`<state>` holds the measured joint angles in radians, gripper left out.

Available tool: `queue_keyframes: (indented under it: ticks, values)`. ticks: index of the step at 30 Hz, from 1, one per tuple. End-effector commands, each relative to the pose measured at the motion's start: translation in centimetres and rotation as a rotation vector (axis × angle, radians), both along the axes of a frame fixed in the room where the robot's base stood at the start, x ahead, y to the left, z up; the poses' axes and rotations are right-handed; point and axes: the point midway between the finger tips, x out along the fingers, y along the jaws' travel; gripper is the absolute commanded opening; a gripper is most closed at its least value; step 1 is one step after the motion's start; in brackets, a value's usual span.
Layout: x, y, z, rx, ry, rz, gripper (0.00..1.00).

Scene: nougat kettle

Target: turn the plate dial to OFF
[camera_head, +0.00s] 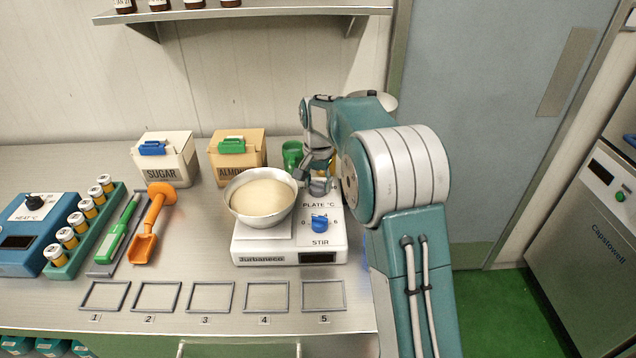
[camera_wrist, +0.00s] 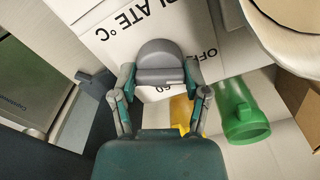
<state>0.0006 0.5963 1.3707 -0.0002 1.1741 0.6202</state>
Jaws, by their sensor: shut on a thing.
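The hotplate stirrer (camera_head: 290,247) is a white unit on the steel counter, with a bowl of pale mass (camera_head: 260,197) on its plate. My gripper (camera_head: 318,184) is at the back right of the unit, above the "PLATE °C" label, and largely covers the plate dial there. In the wrist view, my gripper (camera_wrist: 160,82) is shut on the grey plate dial (camera_wrist: 158,55), one finger on either side. "OFF" is printed right of the dial and "60" shows just below it. I cannot tell where the dial points. The blue STIR dial (camera_head: 319,223) is in front, untouched.
A green mug (camera_wrist: 240,110) and a yellow object (camera_wrist: 183,112) stand close behind the unit. The sugar box (camera_head: 165,160) and almond box (camera_head: 236,158) are at the back. An orange scoop (camera_head: 150,225) lies left. Several empty frames mark the front counter.

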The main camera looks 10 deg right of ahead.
Motion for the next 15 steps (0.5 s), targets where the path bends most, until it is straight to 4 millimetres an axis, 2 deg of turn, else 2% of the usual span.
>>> queue_keyframes:
  ticks: [15]
  values:
    - [0.02, 0.07, -0.31, 0.001, 0.002, 0.049, 0.12]
